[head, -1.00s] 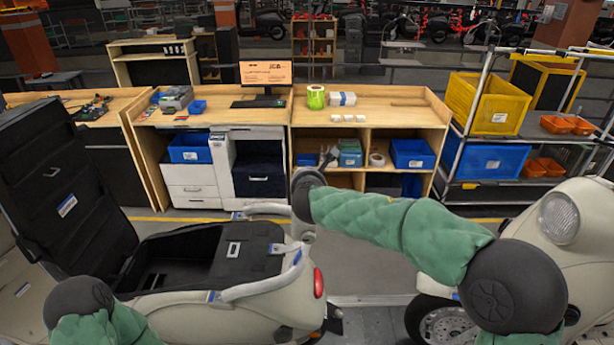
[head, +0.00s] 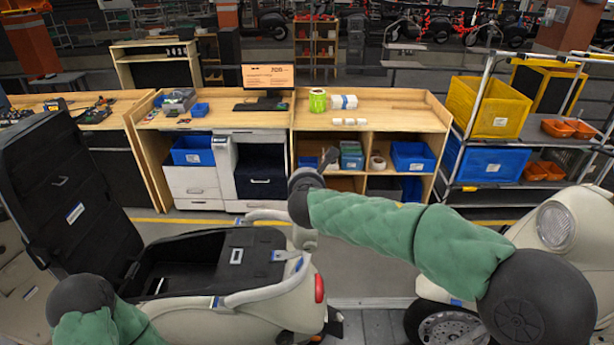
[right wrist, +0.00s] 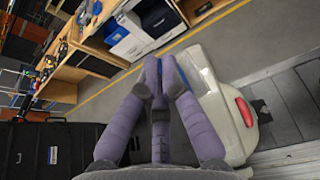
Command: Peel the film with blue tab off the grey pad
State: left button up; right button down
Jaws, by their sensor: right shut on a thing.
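My right gripper (right wrist: 160,62) is in the right wrist view with its purple fingers closed together. A little blue shows at the fingertips, where the film's blue tab appears pinched; the film itself is too small to make out. In the head view the right hand is mostly hidden behind its dark wrist, above the cream scooter's tail (head: 308,292). A small grey pad with a blue edge (head: 287,256) appears on the scooter's rear, near the grab rail. It is left of and below the wrist. My left gripper is out of view; only part of that arm shows.
The scooter's dark open compartment (head: 190,258) and raised black lid (head: 62,195) lie to the left. Another scooter (head: 583,215) stands at the right. A wooden workbench (head: 400,113) and a rack with a yellow bin (head: 487,106) stand behind, across clear floor.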

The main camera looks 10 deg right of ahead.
jog(key=shift+s+a+r+p, duration=0.1)
jog(key=shift+s+r+p, duration=0.15)
jog(key=shift+r, duration=0.2)
jog(key=shift+s+a+r+p, duration=0.1)
jog(key=shift+s+r+p, duration=0.1)
jog(key=shift+r, duration=0.2)
jog(key=s+a+r+p, duration=0.1)
jog(key=s+r+p, duration=0.2)
jog(key=r+p, duration=0.2)
jog(key=shift+s+a+r, duration=0.3)
jog(key=shift+a+r, duration=0.05)
jog(key=shift+r, duration=0.6)
jog(key=s+r+p, duration=0.1)
jog(key=a+r+p, duration=0.1)
jog(key=r, duration=0.1)
jog(key=s+r+p, duration=0.1)
jog(key=r+p, duration=0.1)
jog(key=shift+s+a, duration=0.15)
jog(key=shift+s, duration=0.2)
